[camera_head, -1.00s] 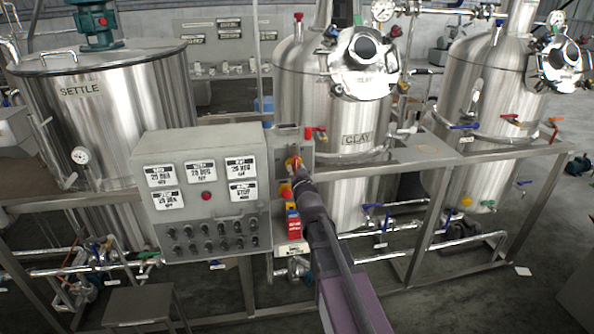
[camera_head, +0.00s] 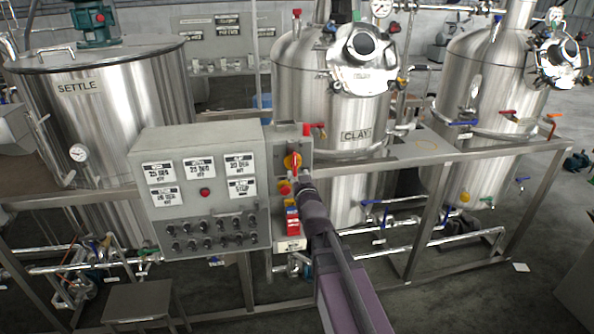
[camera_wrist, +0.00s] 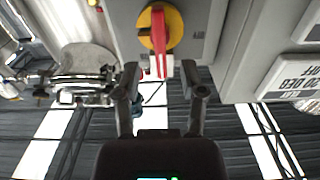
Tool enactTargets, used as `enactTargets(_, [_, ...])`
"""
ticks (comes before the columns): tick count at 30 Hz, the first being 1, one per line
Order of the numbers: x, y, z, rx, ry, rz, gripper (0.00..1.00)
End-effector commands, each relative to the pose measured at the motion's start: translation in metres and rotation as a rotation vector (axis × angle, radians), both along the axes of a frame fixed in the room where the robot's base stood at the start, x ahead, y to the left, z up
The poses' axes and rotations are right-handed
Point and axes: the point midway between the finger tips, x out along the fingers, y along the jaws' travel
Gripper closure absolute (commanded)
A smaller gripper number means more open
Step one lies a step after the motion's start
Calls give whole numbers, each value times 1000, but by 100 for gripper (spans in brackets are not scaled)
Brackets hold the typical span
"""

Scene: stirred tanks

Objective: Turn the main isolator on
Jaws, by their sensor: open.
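The main isolator (camera_head: 292,161) is a red handle on a round yellow plate, on a narrow grey panel right of the control box. In the wrist view the yellow plate (camera_wrist: 172,28) is at the top centre, and its red handle (camera_wrist: 158,42) points along the picture's vertical. My gripper (camera_wrist: 161,80) is open, with its two dark fingers apart and the handle's tip showing just beyond and between them. In the head view my dark wrist is just below the isolator and the fingers are hard to make out.
The grey control box (camera_head: 203,190) with displays and knobs stands directly left of the isolator. Red and yellow controls (camera_head: 291,218) sit below it, close to my wrist. The CLAY tank (camera_head: 330,120) stands behind, and a metal frame rail (camera_head: 460,155) runs to the right.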

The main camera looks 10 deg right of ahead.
Motion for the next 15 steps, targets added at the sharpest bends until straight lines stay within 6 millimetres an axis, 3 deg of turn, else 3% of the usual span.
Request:
enactTargets(6, [-18,0,0,2,-1,-1,47])
enactTargets(15, [-19,0,0,2,-1,-1,47])
